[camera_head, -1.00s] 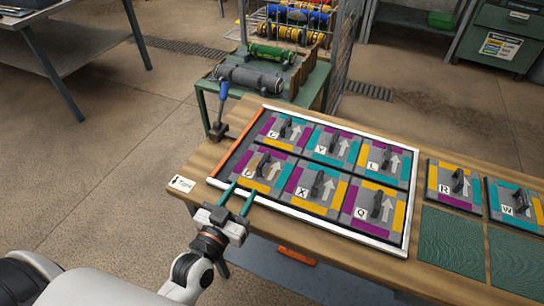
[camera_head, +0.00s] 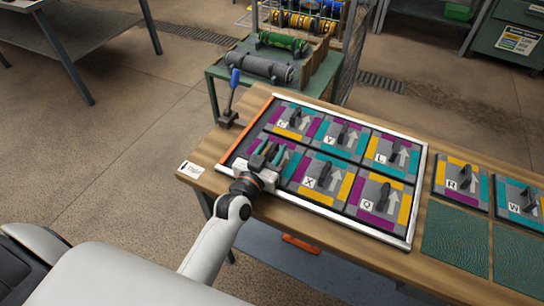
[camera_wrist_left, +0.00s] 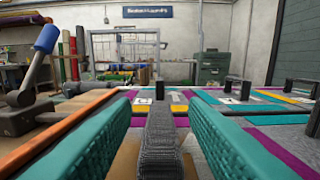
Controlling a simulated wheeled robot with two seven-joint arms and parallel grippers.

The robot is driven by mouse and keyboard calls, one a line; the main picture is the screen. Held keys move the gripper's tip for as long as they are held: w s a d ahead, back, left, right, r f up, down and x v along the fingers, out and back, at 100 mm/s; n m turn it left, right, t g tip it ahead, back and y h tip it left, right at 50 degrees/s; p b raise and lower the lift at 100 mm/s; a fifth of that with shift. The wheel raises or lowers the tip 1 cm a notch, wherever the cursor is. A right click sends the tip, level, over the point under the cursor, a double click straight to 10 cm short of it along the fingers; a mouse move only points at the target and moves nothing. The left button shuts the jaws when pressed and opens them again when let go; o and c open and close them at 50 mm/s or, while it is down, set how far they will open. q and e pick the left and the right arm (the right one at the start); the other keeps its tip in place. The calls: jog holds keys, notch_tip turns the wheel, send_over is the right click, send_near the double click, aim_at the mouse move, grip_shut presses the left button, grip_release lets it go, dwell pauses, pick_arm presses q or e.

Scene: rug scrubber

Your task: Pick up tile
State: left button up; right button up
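A framed board (camera_head: 411,215) on the wooden table holds several patterned tiles, each with a dark upright handle, a letter and a white arrow. My left gripper (camera_head: 268,153) is over the near-left tile (camera_head: 291,166) and covers most of it, including its letter. In the left wrist view, the two teal fingers (camera_wrist_left: 163,135) stand open on either side of a dark ribbed handle (camera_wrist_left: 161,145), with narrow gaps showing. The tiles marked X (camera_head: 322,181) and Q (camera_head: 380,203) lie to its right, and C (camera_head: 292,120) lies behind it. My right gripper is out of view.
Tiles R (camera_head: 458,181) and W (camera_head: 516,200) lie right of the board, behind green textured pads (camera_head: 455,238). A blue-handled tool (camera_head: 233,92) stands at the table's back-left corner. A green cart (camera_head: 213,82) with rolls is behind it.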

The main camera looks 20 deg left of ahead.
aim_at(272, 148)
pick_arm(q)
jog(key=shift+c, duration=0.6)
grip_shut()
notch_tip(272, 148, up, 10)
jog(key=shift+r+p, duration=0.1)
jog(key=shift+p, duration=0.75)
